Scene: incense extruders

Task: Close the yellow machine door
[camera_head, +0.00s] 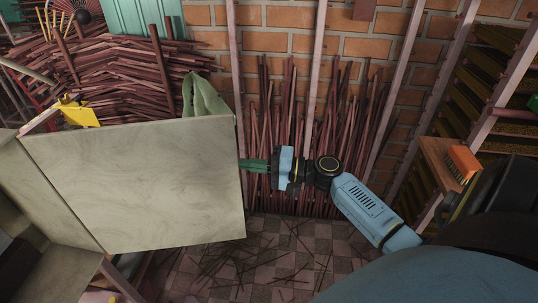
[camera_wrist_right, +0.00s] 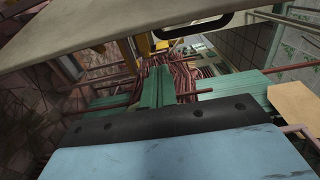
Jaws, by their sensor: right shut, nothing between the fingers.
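A large pale, cream-grey door panel (camera_head: 135,180) stands swung out from the machine body (camera_head: 40,190) at the left in the head view. A yellow part (camera_head: 78,112) shows behind its upper left corner. My right gripper (camera_head: 246,164) is at the panel's right edge, with its green fingers pointing left. The fingers are shut and empty; their tips end at or just behind the edge, and I cannot tell if they touch. In the right wrist view the shut fingers (camera_wrist_right: 157,78) point ahead below the pale panel (camera_wrist_right: 75,28). My left gripper is not in view.
Stacked brown incense sticks (camera_head: 120,75) lie behind the panel, with a green cloth (camera_head: 203,98) beside them. More sticks lean on the brick wall (camera_head: 285,42). Loose sticks litter the tiled floor (camera_head: 265,262). A shelf rack (camera_head: 500,80) and an orange brush-like block (camera_head: 462,163) are at the right.

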